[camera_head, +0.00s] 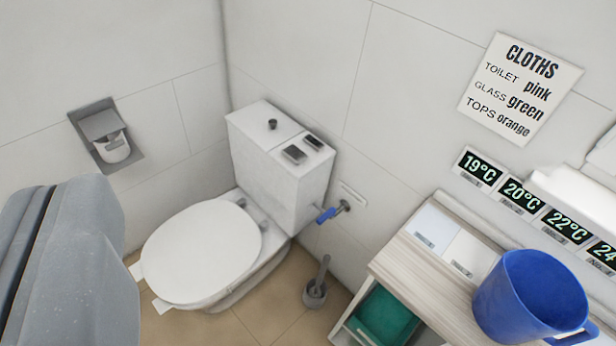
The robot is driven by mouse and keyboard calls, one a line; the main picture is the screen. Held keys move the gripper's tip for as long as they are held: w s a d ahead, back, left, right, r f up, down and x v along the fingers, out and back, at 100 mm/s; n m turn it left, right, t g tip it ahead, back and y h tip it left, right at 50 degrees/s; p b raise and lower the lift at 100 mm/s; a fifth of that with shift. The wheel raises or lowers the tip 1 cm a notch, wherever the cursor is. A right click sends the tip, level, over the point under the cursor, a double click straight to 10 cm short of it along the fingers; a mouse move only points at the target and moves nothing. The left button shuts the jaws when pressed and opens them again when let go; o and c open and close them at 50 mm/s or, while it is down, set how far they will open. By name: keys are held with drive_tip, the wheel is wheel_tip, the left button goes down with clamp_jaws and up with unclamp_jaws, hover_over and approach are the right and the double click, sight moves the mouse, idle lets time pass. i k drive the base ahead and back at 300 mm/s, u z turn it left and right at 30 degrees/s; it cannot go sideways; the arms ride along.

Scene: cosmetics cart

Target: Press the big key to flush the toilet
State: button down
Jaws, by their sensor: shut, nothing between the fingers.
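The toilet (205,250) stands in the corner with its white lid down. Its cistern (275,180) is behind the bowl. On the cistern top are two dark, grey-edged keys side by side. The big key (293,154) is nearer the bowl, and the small key (313,142) is beside it to the right. A round dark knob (272,124) is on the left of the top. My gripper (62,190) is the grey speckled shape at the lower left edge, partly cut off. It is shut and empty, apart from the cistern and both keys.
A blue valve handle (326,215) sticks out beside the cistern. A toilet brush (316,290) stands on the floor. A cabinet (430,270) with a blue bucket (525,300) fills the lower right. A paper holder (106,134) is on the left wall.

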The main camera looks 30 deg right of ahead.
sight(295, 155)
drive_tip(key=k, duration=0.7)
drive_tip(key=u, duration=0.25)
drive_tip(key=i, duration=2.15)
drive_tip(key=z, duration=0.8)
